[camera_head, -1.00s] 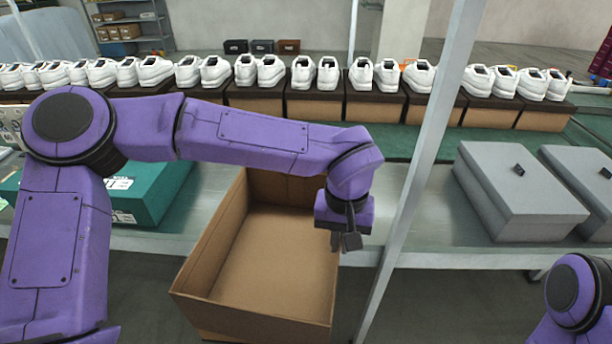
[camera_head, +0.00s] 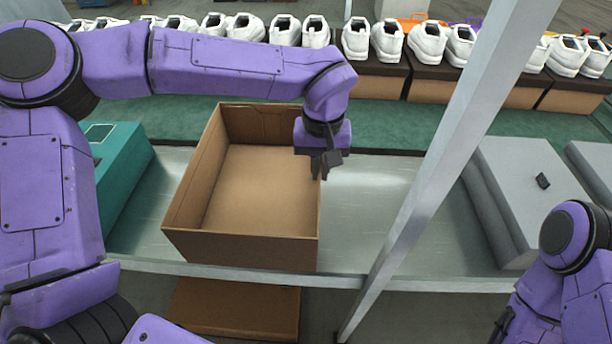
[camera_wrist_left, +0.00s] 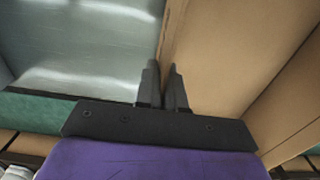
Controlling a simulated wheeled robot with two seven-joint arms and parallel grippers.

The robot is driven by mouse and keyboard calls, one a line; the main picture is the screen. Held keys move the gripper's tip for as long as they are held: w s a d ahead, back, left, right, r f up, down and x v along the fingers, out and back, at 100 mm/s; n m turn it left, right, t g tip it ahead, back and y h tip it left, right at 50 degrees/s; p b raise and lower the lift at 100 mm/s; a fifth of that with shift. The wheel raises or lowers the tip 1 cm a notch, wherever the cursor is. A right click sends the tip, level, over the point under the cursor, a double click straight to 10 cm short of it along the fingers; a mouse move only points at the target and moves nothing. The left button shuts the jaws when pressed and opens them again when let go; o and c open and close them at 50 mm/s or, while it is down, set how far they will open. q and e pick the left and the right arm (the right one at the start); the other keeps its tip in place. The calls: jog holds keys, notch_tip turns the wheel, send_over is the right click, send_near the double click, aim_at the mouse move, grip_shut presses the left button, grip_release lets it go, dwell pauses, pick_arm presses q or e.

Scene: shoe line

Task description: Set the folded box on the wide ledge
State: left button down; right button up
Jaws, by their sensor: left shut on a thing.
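The folded box (camera_head: 240,250) is an open brown cardboard box, upright, over the metal ledge in the head view. The wide ledge (camera_head: 385,200) is a shiny grey surface with a pale front rail. The box's front wall reaches close to that rail; I cannot tell whether its base touches the ledge. My left gripper (camera_head: 323,166) is shut on the top of the box's right wall. In the left wrist view its fingers (camera_wrist_left: 163,88) pinch the edge of the box wall (camera_wrist_left: 225,60). My right gripper (camera_head: 502,325) is only partly visible at the lower right; its jaws are unclear.
A teal box (camera_head: 122,175) stands left of the held box. Grey lidded boxes (camera_head: 525,185) stand at the right. A slanted metal post (camera_head: 445,175) crosses in front of the ledge. White shoes on boxes line the back. Another brown cardboard piece (camera_head: 240,308) is below the ledge.

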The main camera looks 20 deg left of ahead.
pick_arm(q)
jog(key=w+f, duration=0.1)
jog(key=f, duration=0.1)
jog(key=w+a+f, duration=0.2)
jog(key=w+f, duration=0.1)
jog(key=shift+w+a+f, duration=0.1)
jog(key=shift+a+f, duration=0.15)
jog(key=shift+f, duration=0.05)
notch_tip(320, 180, down, 3)
jog(key=shift+w+a+r+p, duration=0.1)
jog(key=shift+p, duration=0.2)
jog(key=shift+w+f, duration=0.1)
jog(key=shift+f, duration=0.35)
jog(key=c, duration=1.2)
grip_release()
jog(key=shift+f, duration=0.1)
jog(key=shift+c, duration=0.2)
notch_tip(320, 180, up, 12)
jog(key=shift+r, duration=0.2)
